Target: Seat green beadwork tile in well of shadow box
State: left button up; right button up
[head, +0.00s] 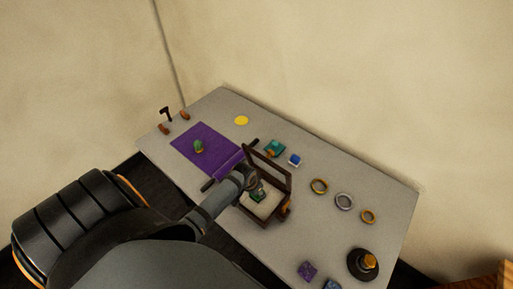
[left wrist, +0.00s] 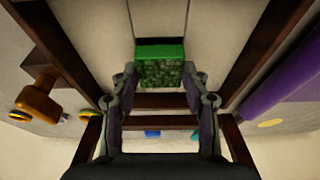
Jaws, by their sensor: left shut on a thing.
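The shadow box stands mid-table with a dark brown frame (head: 270,164) raised at its back and a pale interior (head: 254,209). Its dark brown bars also show in the left wrist view (left wrist: 262,50). My left gripper (head: 257,189) reaches into the box from the left, over the pale interior. It is shut on the green beadwork tile (head: 258,197), which shows between the fingertips in the left wrist view (left wrist: 160,68). The gripper and arm hide part of the box; I cannot tell whether the tile touches the floor. My right gripper is out of view.
A purple mat (head: 188,153) with a small green object (head: 198,147) lies left of the box. A teal block (head: 275,147), a blue block (head: 294,160) and several rings (head: 344,201) lie behind and right. A black round stand (head: 363,264) and purple tile (head: 307,271) are front right.

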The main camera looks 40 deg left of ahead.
pick_arm(q)
jog(key=shift+r+p, duration=0.1)
jog(key=shift+p, duration=0.25)
dwell(0.4)
dwell(0.4)
dwell(0.4)
jog(key=shift+f, duration=0.85)
dwell(0.6)
dwell(0.4)
jog(key=o, duration=1.3)
